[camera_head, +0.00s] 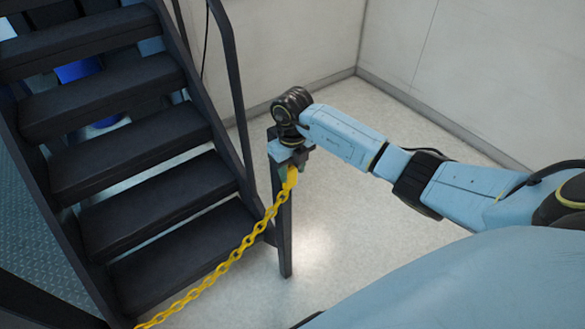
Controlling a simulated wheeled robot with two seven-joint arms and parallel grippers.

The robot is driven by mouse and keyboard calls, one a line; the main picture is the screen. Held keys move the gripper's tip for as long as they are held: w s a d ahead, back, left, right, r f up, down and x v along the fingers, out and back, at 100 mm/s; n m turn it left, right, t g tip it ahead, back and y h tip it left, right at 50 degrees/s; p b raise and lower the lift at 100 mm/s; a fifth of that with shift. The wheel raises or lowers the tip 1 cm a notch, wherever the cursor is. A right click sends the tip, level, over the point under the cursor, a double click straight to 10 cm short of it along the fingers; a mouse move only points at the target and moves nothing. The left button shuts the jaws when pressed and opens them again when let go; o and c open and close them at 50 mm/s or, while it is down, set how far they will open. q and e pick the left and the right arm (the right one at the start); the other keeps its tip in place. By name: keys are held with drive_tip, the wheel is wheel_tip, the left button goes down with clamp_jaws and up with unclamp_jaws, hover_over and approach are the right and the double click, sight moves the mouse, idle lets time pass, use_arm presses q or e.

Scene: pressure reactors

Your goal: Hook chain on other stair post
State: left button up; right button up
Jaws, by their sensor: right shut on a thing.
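A yellow chain (240,245) runs from the bottom of the view up to my right gripper (291,163), sagging across the front of the stairs. My right gripper is shut on the chain's upper end, at the top of a dark stair post (285,225). The post stands upright on the floor at the right side of the stairs. The gripper covers the post's top, so I cannot tell whether the chain end touches a hook there. The chain's lower end leaves the view at the bottom. My left gripper is not in view.
Dark metal stairs (145,155) with a handrail (232,80) fill the left side. A blue object (78,70) shows behind the steps. Pale walls (300,40) meet in a corner behind the post. The light floor (350,215) right of the post is clear.

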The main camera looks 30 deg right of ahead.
drive_tip(key=o, duration=1.3)
